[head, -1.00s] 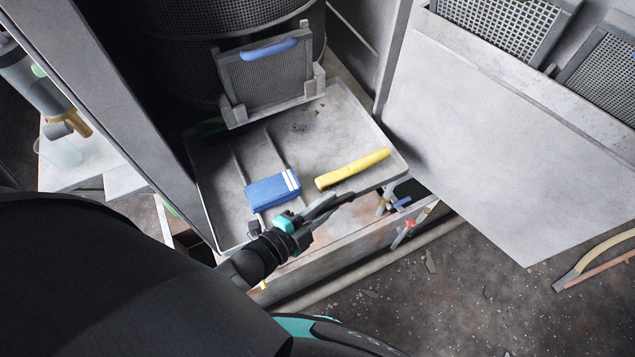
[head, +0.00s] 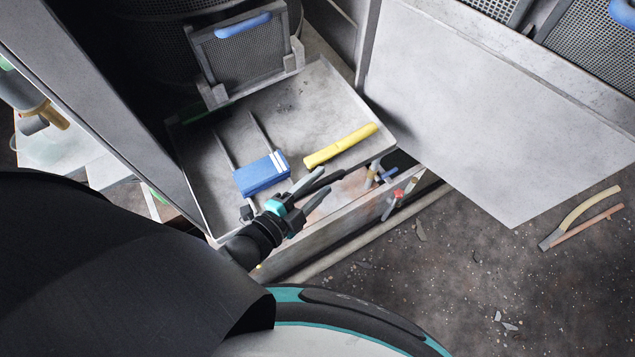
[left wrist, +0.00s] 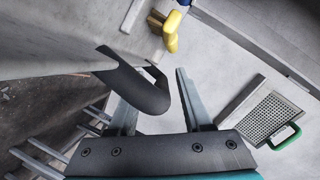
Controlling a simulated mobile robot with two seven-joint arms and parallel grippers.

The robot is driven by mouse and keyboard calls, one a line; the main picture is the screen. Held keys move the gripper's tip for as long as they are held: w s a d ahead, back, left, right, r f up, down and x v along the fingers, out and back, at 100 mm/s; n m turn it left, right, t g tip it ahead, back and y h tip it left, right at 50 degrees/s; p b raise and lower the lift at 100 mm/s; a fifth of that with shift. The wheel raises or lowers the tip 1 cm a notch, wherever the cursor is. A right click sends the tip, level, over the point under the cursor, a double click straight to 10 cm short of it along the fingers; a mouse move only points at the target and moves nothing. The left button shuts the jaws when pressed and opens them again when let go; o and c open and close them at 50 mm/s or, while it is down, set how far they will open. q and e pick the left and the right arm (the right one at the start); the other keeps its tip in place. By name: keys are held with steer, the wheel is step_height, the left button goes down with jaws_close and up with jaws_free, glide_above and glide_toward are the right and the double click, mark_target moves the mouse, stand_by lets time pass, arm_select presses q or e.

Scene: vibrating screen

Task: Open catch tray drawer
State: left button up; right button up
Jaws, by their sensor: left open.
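The catch tray (head: 210,195) is a shallow grey metal drawer with a low rim, standing out from under the round screen housing in the head view. A blue block with white stripes (head: 261,174) and a yellow bar (head: 341,145) lie in it. My left gripper (head: 314,187) is open at the tray's front edge. A dark curved handle (left wrist: 140,88) lies between its two fingers in the left wrist view (left wrist: 156,92). I cannot tell whether a finger touches it. My right gripper is not in view.
A mesh gate with a blue handle (head: 247,52) stands above the tray's back. A large grey panel (head: 490,110) is at the right. Below the tray is a compartment with several tools (head: 392,190).

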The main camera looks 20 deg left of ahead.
arm_select(q)
steer(key=v, duration=1.5)
steer(key=shift+s, duration=0.1)
stand_by(0.4)
steer(key=s+a+f+n+g+y+b, duration=0.25)
steer(key=f+n+b, duration=0.2)
steer(key=f, duration=1.05)
steer(key=s+a+f+n+g+y+b, duration=0.1)
steer(key=s+f+n+g+y+b, duration=0.25)
steer(key=f, duration=1.15)
steer(key=s+f+n+g+b, duration=0.2)
steer(key=s+f+g+b, duration=0.1)
steer(key=f, duration=0.5)
steer(key=s+f+n+g+b, duration=0.3)
steer(key=s+f+g+b, duration=0.1)
steer(key=f, duration=0.4)
steer(key=shift+s+d+f+n+b, duration=0.2)
steer(key=shift+s+d+n+b, duration=0.15)
steer(key=shift+s+b, duration=0.3)
